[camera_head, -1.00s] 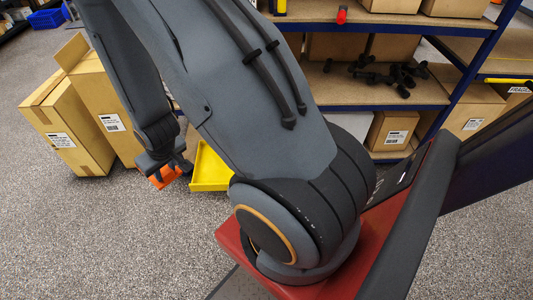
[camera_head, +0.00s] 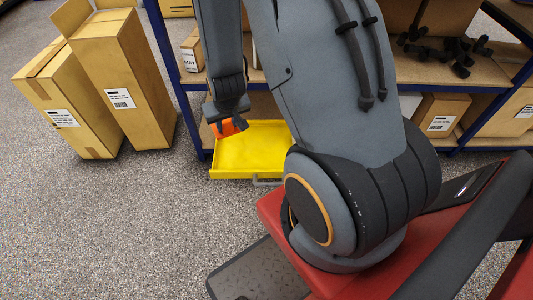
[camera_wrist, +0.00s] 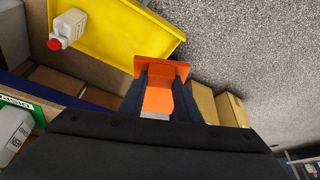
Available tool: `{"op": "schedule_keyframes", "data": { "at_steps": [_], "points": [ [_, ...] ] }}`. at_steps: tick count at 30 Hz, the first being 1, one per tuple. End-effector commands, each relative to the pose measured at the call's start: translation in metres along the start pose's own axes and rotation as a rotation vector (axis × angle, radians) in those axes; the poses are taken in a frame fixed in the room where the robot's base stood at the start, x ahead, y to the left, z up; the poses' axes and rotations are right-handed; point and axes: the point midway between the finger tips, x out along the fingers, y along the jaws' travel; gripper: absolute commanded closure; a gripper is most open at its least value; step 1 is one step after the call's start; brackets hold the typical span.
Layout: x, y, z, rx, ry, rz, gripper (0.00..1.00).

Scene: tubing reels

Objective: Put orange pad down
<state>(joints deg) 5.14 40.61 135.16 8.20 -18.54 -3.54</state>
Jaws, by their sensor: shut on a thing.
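The orange pad (camera_wrist: 158,98) is between the two fingers of my gripper (camera_wrist: 161,95) in the wrist view, and the fingers are shut on it. In the head view my gripper (camera_head: 229,122) hangs low with the orange pad (camera_head: 229,129) at its tip. The pad shows at the left edge of a yellow tray (camera_head: 264,148), and I cannot tell whether it touches it. In the wrist view the yellow tray (camera_wrist: 110,30) lies beyond and to the left of the pad.
A white bottle with a red cap (camera_wrist: 67,29) is in the tray. Cardboard boxes (camera_head: 128,75) stand on the floor at left. A shelf (camera_head: 455,65) with black parts (camera_head: 463,55) and boxes is behind my arm. Speckled floor (camera_head: 120,220) is clear in front.

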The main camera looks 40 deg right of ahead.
Motion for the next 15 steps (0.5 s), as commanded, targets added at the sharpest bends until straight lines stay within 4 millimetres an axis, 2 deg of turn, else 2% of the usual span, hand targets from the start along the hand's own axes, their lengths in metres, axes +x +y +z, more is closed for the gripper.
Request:
{"op": "schedule_keyframes", "data": {
  "at_steps": [1, 15],
  "points": [
    [0.022, 0.004, 0.001, 0.014, 0.0, 0.007, 0.91],
    [0.137, 0.036, 0.0, 0.147, -0.002, 0.065, 0.91]
  ]
}}
